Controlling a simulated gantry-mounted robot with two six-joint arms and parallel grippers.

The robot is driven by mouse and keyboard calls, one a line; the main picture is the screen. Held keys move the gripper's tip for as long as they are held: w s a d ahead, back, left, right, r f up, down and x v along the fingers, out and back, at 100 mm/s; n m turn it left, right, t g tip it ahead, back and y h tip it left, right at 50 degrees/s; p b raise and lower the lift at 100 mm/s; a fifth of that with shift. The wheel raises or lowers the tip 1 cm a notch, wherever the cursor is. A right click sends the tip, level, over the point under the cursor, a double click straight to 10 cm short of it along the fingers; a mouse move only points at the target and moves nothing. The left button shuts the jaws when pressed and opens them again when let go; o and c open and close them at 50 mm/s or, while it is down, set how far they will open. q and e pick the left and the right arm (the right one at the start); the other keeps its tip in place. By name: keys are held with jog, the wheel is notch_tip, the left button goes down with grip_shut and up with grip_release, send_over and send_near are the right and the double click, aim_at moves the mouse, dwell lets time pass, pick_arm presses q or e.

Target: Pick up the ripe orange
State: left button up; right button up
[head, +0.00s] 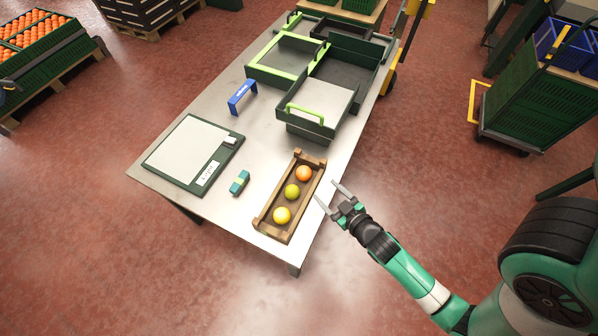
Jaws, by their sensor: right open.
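A narrow wooden crate (265,228) sits near the front right edge of the metal table. Three fruits lie in it in a row. A green-yellow fruit (292,192) lies in the middle, and a yellow fruit (282,215) lies at the near end. My right gripper (328,193) is open and empty, just right of the crate and apart from it, with its fingers pointing toward the crate. My left gripper is not in view.
A flat scale (188,150) with a light plate lies on the table (262,140) at left. A blue bracket (242,97) stands behind. Dark green trays with lime handles (318,112) fill the far part.

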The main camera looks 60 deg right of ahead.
aim_at(308, 179)
jog(key=shift+w, duration=0.15)
jog(key=b+x, duration=0.1)
jog(key=x, duration=0.1)
jog(key=b+x, duration=0.1)
jog(key=x, duration=0.2)
jog(key=shift+w+f, duration=0.3)
jog(key=shift+w, duration=0.05)
jog(key=shift+w+d, duration=0.1)
jog(key=shift+w, duration=0.15)
jog(key=shift+w+f+b, duration=0.15)
jog(key=shift+f+b, duration=0.05)
jog(key=shift+b, duration=0.1)
jog(key=b+x, duration=0.2)
jog(key=x, duration=0.2)
jog(key=shift+f+b, duration=0.25)
jog(key=shift+b, duration=0.1)
jog(key=shift+w+d, duration=0.1)
jog(key=shift+w, duration=0.2)
jog(key=c, duration=1.1)
